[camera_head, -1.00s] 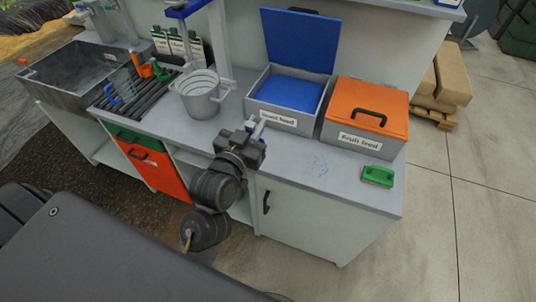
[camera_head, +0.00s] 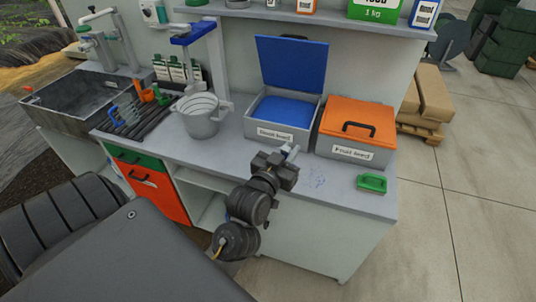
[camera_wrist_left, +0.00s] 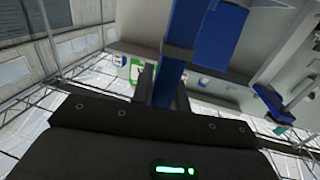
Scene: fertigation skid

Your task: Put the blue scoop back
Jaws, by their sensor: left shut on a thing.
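My left gripper (camera_head: 291,154) is over the bench's front part, in front of the gap between the blue and orange bins. It is shut on the blue scoop, whose narrow blue part (camera_wrist_left: 169,75) rises from between the fingers in the left wrist view. In the head view only a small pale bit shows at the fingertips; the scoop's full shape is hidden. The blue-lidded bin (camera_head: 253,128) stands open behind the gripper, with blue contents inside. Its raised blue lid (camera_head: 291,63) leans at the back. My right gripper is not in view.
The orange-lidded bin (camera_head: 357,121) is closed. A green brush (camera_head: 371,183) lies near the bench's right end. A grey bucket (camera_head: 201,119), a rack with coloured tools (camera_head: 140,112) and a sink (camera_head: 78,99) are to the left. A shelf (camera_head: 300,16) crosses above.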

